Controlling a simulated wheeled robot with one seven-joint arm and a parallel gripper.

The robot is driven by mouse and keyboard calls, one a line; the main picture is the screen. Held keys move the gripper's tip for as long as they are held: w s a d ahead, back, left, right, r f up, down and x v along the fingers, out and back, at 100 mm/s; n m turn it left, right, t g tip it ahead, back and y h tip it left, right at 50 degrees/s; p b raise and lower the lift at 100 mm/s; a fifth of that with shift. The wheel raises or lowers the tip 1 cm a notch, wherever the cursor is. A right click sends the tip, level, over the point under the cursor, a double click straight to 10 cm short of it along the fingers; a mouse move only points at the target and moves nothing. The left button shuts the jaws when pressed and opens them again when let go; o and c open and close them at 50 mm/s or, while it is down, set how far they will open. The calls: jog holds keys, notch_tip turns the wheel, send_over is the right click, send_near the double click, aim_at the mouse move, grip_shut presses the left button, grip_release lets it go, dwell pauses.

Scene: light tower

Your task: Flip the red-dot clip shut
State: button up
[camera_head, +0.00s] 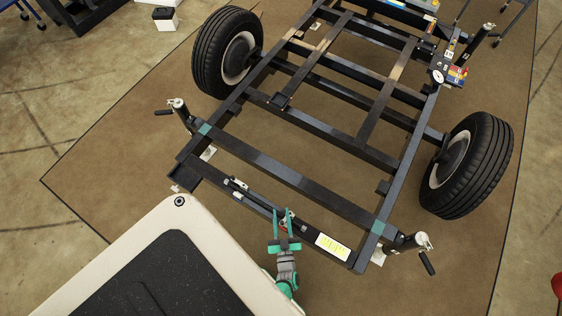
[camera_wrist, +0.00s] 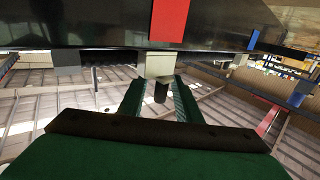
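My teal gripper (camera_head: 282,222) reaches up to the front beam of a black trailer frame (camera_head: 314,231), near its middle. In the wrist view my gripper (camera_wrist: 159,88) has its two green fingers apart. A bright red mark (camera_wrist: 169,20) shows on the dark beam above them. Below the mark, a pale grey block (camera_wrist: 157,66) with a dark peg (camera_wrist: 161,91) hangs at the gap between the fingertips; I cannot tell if they touch. This looks like the red-dot clip. In the head view, a small red spot (camera_head: 285,225) shows by the fingers, mostly hidden.
A white and yellow label (camera_head: 333,247) is on the beam right of my gripper. Dark rods (camera_head: 240,187) lie along the beam to the left. Jacks stand at the left corner (camera_head: 180,112) and right corner (camera_head: 421,243). Wheels (camera_head: 228,52) flank the frame.

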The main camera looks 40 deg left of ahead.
jog(key=shift+w+a, duration=0.4)
jog(key=shift+a, duration=0.1)
grip_shut()
jog(key=shift+s+d+g, duration=0.1)
jog(key=shift+g, duration=0.2)
jog(key=shift+s+d+n+g+y, duration=0.1)
jog(key=shift+d+n+g+y, duration=0.1)
jog(key=shift+n+g+y, duration=0.55)
